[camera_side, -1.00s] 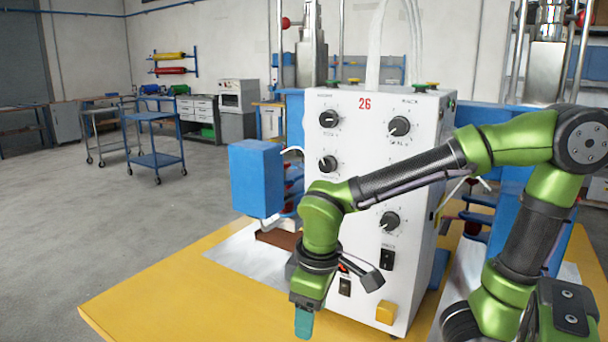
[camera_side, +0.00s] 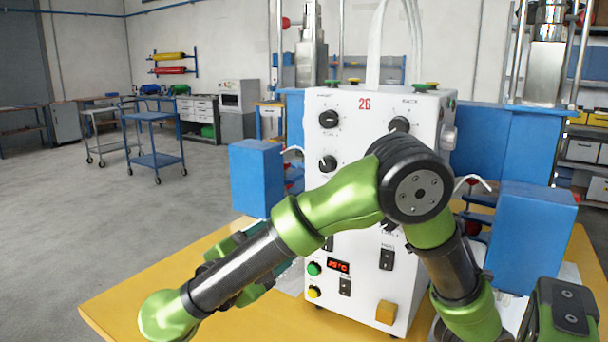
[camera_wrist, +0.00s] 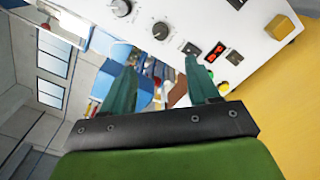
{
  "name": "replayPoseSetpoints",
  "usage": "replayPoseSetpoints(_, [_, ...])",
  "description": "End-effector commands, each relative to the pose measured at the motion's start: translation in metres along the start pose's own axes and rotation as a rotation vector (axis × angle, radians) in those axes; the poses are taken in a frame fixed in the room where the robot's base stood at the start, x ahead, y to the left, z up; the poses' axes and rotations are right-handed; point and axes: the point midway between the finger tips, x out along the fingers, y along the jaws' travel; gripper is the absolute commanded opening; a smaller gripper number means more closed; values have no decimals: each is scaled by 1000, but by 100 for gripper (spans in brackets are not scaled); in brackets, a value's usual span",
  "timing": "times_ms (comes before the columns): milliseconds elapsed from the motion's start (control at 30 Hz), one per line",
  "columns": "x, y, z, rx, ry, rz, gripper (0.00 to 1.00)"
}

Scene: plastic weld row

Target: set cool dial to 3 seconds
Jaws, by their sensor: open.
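The white control box (camera_side: 352,200) stands on the yellow table, with black dials on its front. In the side view I see an upper left dial (camera_side: 329,118), an upper right dial (camera_side: 400,124) partly behind my arm, and a middle left dial (camera_side: 327,163). A lower right dial is almost wholly hidden by my arm. The labels are too small to tell which is the cool dial or its setting. My gripper (camera_wrist: 161,64) is open and empty, its teal fingers apart and pointing toward the box; two dials show beyond them (camera_wrist: 121,8) (camera_wrist: 160,30).
The box front also has a red display (camera_side: 338,266), a green button (camera_side: 314,269), a yellow button (camera_side: 313,292), rocker switches and a yellow block (camera_side: 386,312). Blue blocks (camera_side: 256,178) (camera_side: 532,230) flank it. The yellow table (camera_side: 130,300) is clear at front left.

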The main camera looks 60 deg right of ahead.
Motion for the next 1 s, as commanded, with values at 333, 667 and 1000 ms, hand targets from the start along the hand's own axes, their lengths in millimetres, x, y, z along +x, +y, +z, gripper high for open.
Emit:
replayPoseSetpoints(333, [62, 0, 1, -1, -4, -6, 60])
replayPoseSetpoints(667, [129, -1, 1, 1, -3, -5, 60])
replayPoseSetpoints(1000, [161, -1, 0, 1, 1, -2, 60])
